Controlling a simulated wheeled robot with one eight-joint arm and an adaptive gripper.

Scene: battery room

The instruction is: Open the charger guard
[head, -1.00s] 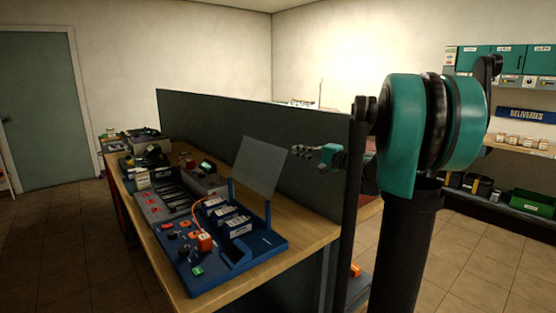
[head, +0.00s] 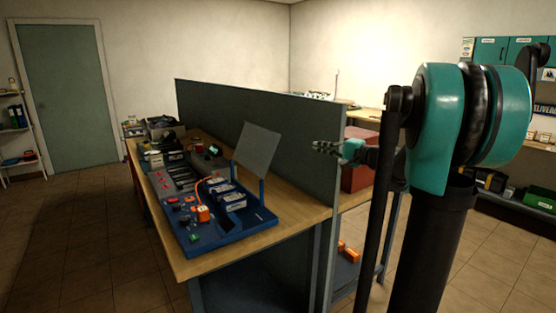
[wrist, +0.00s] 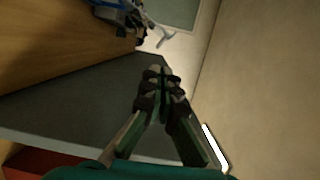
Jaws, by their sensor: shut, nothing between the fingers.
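The charger guard (head: 257,149), a flat grey see-through panel, stands raised and tilted on posts at the back right of a blue charger board (head: 235,232) on the bench. Blue-and-white blocks and an orange plug sit on the board. My gripper (head: 318,147) is right of the guard in the head view, in front of the dark divider, apart from the guard. I cannot tell whether the pale panel there is the guard.
The tall dark divider (head: 235,125) runs along the bench (head: 258,241). Other chargers and tools crowd its far end. A shelf with a green bin (head: 540,200) is at the right. The floor left of the bench is clear.

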